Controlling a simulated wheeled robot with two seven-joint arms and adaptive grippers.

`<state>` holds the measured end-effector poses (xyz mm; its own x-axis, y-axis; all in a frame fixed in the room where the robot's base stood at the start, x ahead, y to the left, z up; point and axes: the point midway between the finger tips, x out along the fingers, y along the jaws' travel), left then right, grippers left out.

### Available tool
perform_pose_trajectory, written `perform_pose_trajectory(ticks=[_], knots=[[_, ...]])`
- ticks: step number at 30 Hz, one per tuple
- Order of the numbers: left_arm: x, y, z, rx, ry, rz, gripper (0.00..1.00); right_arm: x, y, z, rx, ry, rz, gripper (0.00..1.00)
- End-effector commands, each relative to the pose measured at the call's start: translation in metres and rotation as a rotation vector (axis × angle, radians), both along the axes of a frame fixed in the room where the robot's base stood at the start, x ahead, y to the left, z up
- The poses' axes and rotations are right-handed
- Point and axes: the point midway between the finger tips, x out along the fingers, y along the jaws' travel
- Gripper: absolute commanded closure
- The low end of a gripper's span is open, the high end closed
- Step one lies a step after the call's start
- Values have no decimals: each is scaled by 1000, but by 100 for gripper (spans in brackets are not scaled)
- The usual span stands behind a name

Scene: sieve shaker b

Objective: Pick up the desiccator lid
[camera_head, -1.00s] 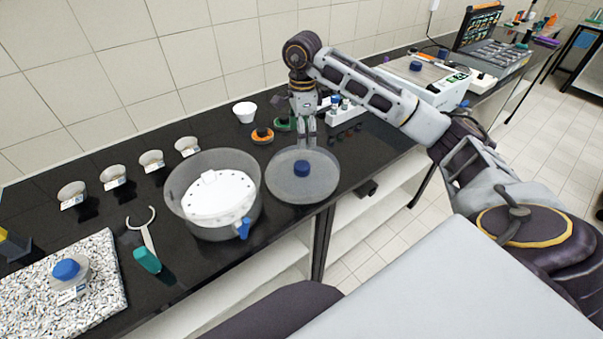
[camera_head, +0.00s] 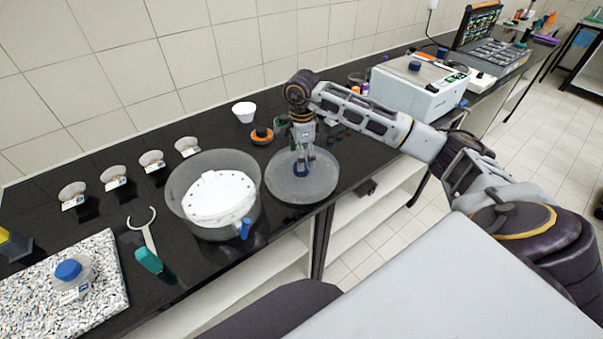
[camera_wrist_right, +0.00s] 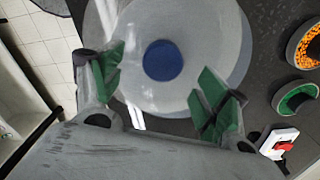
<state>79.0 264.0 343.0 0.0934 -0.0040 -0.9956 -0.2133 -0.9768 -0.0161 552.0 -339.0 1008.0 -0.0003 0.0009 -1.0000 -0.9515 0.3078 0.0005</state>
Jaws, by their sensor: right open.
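The desiccator lid (camera_head: 322,185) is a grey translucent disc lying on the black bench, right of the desiccator bowl. Its blue knob (camera_wrist_right: 162,60) is in the middle. My right gripper (camera_head: 302,170) points down over the lid, with its fingertips at either side of the knob. In the right wrist view the green-padded fingers (camera_wrist_right: 160,88) are wide apart, and the knob lies between and a little beyond them, not gripped. The desiccator bowl (camera_head: 255,212) stands open with a white perforated plate (camera_head: 218,193) inside and a blue stopcock at its front. My left gripper is not in view.
Several small dishes (camera_head: 152,160) stand along the back left. A white cup (camera_head: 244,111) and an orange-filled dish (camera_head: 261,135) stand behind the lid. A white machine (camera_head: 405,92) is farther right.

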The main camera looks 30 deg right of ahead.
Motion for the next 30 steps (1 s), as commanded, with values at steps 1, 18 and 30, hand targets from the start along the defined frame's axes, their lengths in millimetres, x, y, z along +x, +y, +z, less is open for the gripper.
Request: perform_pose_trajectory(ticks=[1,18,30], knots=[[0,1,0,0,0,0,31,0,0,-1,0,0,0,25],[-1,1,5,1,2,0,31,1,-1,-14,0,2,-2,25],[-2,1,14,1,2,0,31,4,-1,-51,-1,1,0,25]])
